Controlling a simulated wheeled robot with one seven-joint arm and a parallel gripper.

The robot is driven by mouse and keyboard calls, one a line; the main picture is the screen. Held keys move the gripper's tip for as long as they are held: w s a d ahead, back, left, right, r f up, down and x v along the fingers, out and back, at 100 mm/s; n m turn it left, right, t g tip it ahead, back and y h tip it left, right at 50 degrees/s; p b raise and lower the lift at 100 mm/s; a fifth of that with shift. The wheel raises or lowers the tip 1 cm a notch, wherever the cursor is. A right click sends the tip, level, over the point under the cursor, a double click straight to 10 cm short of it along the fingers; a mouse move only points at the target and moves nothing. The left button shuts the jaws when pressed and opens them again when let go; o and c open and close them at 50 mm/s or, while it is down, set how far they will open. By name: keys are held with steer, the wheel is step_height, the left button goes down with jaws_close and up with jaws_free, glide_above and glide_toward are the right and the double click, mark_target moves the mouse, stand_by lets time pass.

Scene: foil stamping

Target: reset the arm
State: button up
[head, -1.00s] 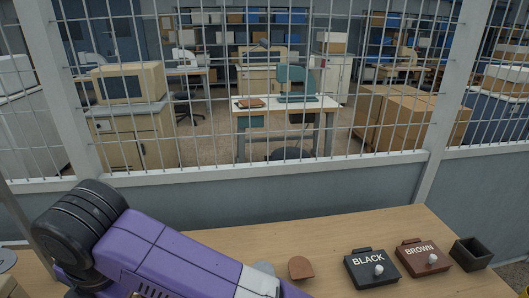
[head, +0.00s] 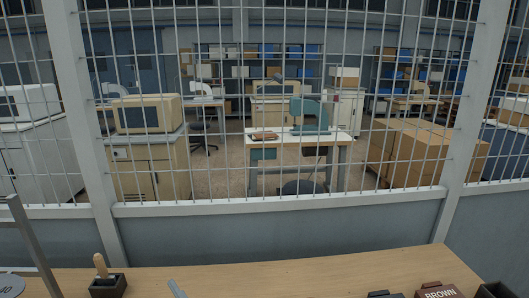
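My gripper is not in view, and no part of my purple arm shows in the head view. The wooden worktable (head: 270,277) runs along the bottom of the picture, with only its far strip visible. The tops of a box labelled BROWN (head: 440,292) and of a black box (head: 384,294) show at the lower right, cut off by the bottom edge.
A dark open cup (head: 496,290) stands right of the BROWN box. A dark holder (head: 108,286) with a wooden handle stands at left, near a grey disc marked 40 (head: 10,285). A grey piece (head: 177,288) is cut off below. Wire fence (head: 280,205) stands behind the table.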

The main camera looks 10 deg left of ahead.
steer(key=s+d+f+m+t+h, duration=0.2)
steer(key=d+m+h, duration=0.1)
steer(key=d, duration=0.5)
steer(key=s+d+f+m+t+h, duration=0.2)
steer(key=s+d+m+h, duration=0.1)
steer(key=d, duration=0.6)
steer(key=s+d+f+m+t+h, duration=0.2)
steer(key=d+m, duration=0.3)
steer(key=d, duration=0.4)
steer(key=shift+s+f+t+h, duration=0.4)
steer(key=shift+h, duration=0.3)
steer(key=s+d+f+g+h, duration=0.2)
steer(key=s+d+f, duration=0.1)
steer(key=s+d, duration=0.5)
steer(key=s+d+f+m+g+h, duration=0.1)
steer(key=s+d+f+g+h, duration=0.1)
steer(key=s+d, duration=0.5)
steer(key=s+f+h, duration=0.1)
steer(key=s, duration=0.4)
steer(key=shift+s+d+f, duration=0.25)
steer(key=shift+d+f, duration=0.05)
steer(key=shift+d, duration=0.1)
